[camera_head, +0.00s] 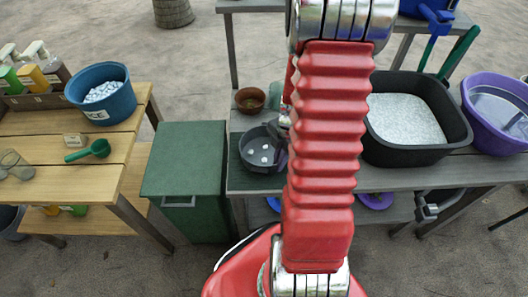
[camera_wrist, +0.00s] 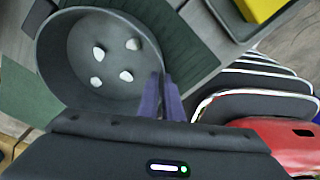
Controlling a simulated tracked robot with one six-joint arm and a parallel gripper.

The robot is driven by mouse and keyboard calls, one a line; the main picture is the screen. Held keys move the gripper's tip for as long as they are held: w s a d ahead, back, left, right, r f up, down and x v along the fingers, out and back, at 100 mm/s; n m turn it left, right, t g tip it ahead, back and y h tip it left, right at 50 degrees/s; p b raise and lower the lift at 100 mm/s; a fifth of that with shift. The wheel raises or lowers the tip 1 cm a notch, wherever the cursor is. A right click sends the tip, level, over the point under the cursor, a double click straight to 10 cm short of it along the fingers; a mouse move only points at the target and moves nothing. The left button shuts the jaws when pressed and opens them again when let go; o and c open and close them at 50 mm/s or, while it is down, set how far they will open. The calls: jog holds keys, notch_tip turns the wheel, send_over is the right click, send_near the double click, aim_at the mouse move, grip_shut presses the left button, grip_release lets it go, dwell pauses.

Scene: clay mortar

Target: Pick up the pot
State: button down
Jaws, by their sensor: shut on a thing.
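The dark grey pot (camera_head: 257,157) is on or just over a dark green ribbed mat (camera_head: 240,182) at the left end of the grey workbench. Several white spots show on its bottom. It fills the upper left of the wrist view (camera_wrist: 52,62), its mouth facing the camera. My gripper (camera_wrist: 161,92) has its two purple fingers close together at the pot's right rim, shut on its wall. In the head view my red arm partly hides the gripper and the pot's right edge. I cannot tell whether the pot is clear of the mat.
A small brown pot (camera_head: 250,99) stands just behind. A black tub (camera_head: 415,118) of pale grains and a purple basin (camera_head: 497,112) are at right. A green bin (camera_head: 186,175) separates the grey bench from the wooden table (camera_head: 110,178) at left.

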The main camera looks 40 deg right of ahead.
dwell(0.3)
notch_tip(320, 180, up, 9)
jog(key=shift+w+r, duration=0.1)
jog(key=shift+r, duration=0.4)
dwell(0.8)
